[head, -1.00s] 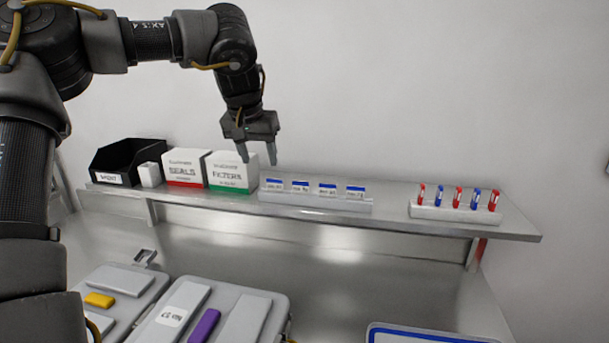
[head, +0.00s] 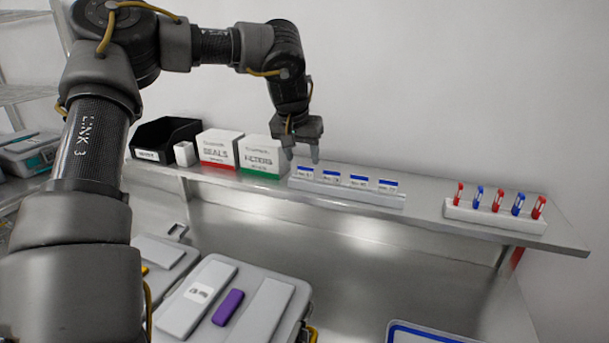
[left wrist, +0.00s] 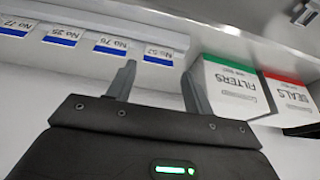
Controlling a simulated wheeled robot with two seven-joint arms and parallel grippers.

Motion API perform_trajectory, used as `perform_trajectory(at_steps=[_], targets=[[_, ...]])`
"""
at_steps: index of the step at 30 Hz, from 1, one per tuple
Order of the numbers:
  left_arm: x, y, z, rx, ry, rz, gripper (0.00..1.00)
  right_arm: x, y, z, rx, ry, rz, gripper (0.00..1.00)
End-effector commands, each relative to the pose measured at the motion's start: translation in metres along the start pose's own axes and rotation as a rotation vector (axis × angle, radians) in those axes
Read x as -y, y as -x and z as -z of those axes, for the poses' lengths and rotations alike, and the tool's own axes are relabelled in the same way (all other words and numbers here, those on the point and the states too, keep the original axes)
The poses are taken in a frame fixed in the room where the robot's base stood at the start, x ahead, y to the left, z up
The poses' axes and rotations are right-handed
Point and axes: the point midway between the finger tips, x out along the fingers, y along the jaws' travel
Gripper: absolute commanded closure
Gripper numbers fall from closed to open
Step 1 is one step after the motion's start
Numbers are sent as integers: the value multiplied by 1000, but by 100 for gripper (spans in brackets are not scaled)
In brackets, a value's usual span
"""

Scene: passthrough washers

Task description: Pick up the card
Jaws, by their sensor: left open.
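Several white cards with blue strips stand in a row in a pale holder (head: 345,192) on the shelf. The leftmost card (head: 304,173) in the head view is nearest the filters box; in the left wrist view, upside down, the card at that end (left wrist: 160,52) reads like No 52. My left gripper (head: 301,156) is open and empty, fingers pointing down, just above and seemingly behind or over that card. In the left wrist view the fingertips (left wrist: 159,70) are spread, with that card between and beyond them, apparently untouched. My right gripper is not in view.
The filters box (head: 262,157), the seals box (head: 219,150) and a black bin (head: 165,138) stand left of the cards. A rack of red and blue tubes (head: 495,213) stands right. Below are grey cases (head: 255,290) and a blue-rimmed tray (head: 425,331).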

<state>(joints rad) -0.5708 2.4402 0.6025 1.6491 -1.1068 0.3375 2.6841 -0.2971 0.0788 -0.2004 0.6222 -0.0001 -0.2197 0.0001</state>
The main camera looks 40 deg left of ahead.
Motion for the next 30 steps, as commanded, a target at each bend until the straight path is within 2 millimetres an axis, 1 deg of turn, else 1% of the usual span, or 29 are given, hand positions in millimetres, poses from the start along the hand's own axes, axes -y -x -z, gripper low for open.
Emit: perform_trajectory(at_steps=[2,7,9,12,15,20,23,28,30], targets=[[0,-3,0,5,-1,1,48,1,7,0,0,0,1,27],[0,-25,-1,7,1,1,48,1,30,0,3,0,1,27],[0,-36,-1,5,1,2,48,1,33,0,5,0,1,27],[0,-46,-2,3,1,1,48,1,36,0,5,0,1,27],[0,-51,-2,0,1,1,48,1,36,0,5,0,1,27],[0,-51,-2,0,1,1,48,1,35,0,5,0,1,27],[0,-51,-2,0,0,1,59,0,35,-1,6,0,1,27],[0,-51,-2,0,1,1,81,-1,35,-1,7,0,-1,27],[0,-51,-2,0,1,1,81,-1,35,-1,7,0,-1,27]])
